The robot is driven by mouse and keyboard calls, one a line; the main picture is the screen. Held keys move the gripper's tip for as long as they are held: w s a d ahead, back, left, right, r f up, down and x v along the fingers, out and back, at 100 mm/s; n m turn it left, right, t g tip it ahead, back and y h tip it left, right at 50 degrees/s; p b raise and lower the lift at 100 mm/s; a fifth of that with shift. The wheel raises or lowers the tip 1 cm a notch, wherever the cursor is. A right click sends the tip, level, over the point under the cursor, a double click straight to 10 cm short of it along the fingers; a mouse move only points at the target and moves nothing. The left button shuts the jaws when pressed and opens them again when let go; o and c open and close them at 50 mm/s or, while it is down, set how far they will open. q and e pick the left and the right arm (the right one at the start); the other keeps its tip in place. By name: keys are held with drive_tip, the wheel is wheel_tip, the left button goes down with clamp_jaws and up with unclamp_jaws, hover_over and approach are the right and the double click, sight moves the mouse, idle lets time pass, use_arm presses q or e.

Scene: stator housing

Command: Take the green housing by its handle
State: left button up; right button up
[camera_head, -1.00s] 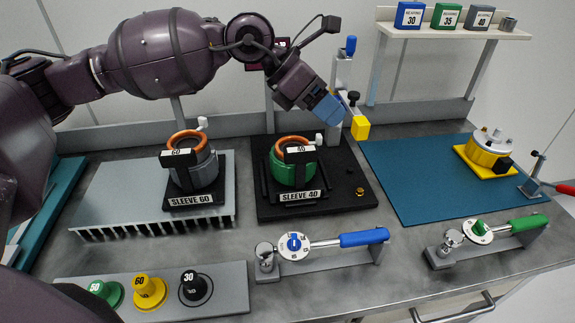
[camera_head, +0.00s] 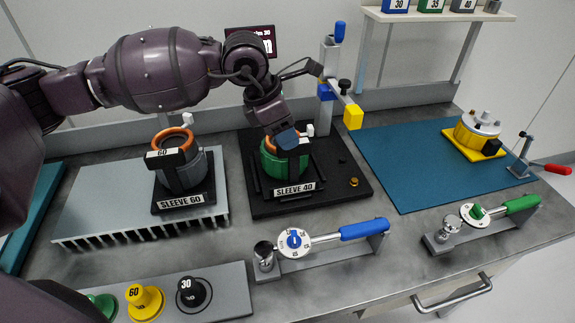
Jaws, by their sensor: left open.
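The green housing (camera_head: 284,166) stands upright on the black "SLEEVE 40" base (camera_head: 256,206) at the middle of the bench. My left gripper (camera_head: 287,138) is right above it and hides most of its top, its orange ring and part of its handle. My left gripper is open. Its bluish tip overlaps the housing's top in the picture; I cannot tell whether it touches or whether the handle is between the fingers. My right gripper is not in view.
A grey housing (camera_head: 190,176) marked 60 stands close on the left. A post with a yellow block (camera_head: 353,116) rises behind right. A blue-handled torque wrench (camera_head: 363,229) lies in front. The blue mat (camera_head: 400,165) is mostly clear; a yellow housing (camera_head: 479,133) stands at its far right.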

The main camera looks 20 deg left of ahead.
sight(294, 154)
use_arm(q)
drive_tip(key=shift+w+b+x, duration=0.15)
drive_tip(key=shift+x, duration=1.2)
drive_tip(key=shift+w+b+x, duration=0.15)
drive_tip(key=shift+x, duration=1.25)
drive_tip(key=shift+a+r, duration=0.1)
clamp_jaws()
drive_tip(key=shift+r, duration=0.25)
